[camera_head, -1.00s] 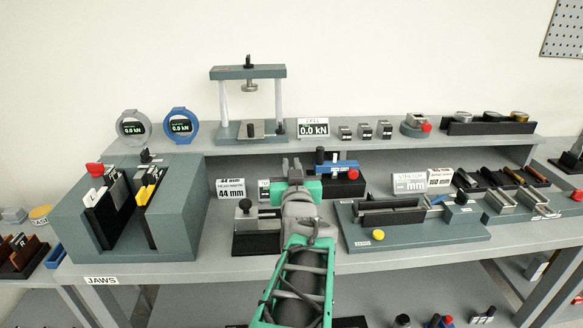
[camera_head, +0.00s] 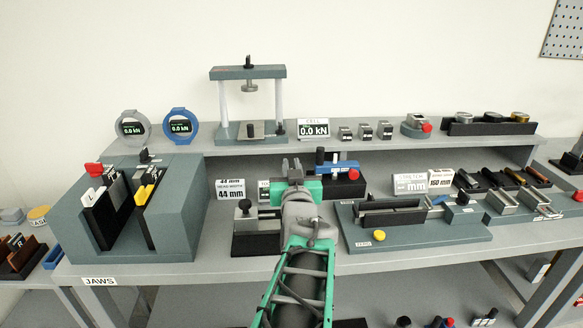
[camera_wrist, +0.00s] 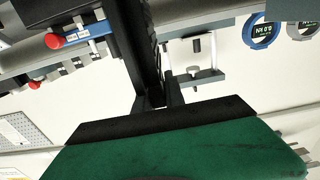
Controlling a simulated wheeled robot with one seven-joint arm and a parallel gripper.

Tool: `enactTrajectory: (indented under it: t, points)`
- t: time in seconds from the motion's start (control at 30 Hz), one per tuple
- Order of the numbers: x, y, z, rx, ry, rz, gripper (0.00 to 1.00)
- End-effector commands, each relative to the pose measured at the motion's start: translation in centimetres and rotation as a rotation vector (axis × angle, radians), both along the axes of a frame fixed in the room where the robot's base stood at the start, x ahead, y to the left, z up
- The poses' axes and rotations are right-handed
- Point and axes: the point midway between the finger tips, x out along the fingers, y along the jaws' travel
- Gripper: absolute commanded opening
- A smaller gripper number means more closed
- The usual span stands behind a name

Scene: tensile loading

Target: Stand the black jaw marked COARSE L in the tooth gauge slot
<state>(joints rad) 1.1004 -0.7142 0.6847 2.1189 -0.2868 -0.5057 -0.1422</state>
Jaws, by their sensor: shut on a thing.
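My gripper (camera_head: 292,170) is raised over the middle of the bench, pointing toward the back. It is shut on a long black piece (camera_wrist: 140,40) that shows between its fingers in the wrist view. One edge of this piece looks toothed. I cannot read any COARSE L marking on it, and in the head view it is mostly hidden. I cannot tell for sure which fixture is the tooth gauge. A blue fixture (camera_head: 338,168) with a red button stands just right of and behind my gripper. A black-based fixture with a knob (camera_head: 245,205) stands to its left.
The grey jaws block (camera_head: 178,215) stands at the left with jaws in its slots. The stretch fixture (camera_head: 440,238) is on the right. A press frame (camera_head: 248,72) and two dial rings, one blue (camera_head: 181,125), are on the back shelf. A head width sign (camera_head: 231,189) stands behind the knob fixture.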

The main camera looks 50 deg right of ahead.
Motion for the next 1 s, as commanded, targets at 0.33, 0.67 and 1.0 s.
enactTrajectory:
  t: [0.33, 0.67, 1.0]
  points:
    - [0.0, 0.0, -0.4, -0.007, -0.005, 0.000, 0.00]
    - [0.0, 0.0, -1.0, -0.007, -0.005, 0.000, 0.00]
    - [0.0, 0.0, -1.7, -0.007, -0.005, 0.000, 0.00]
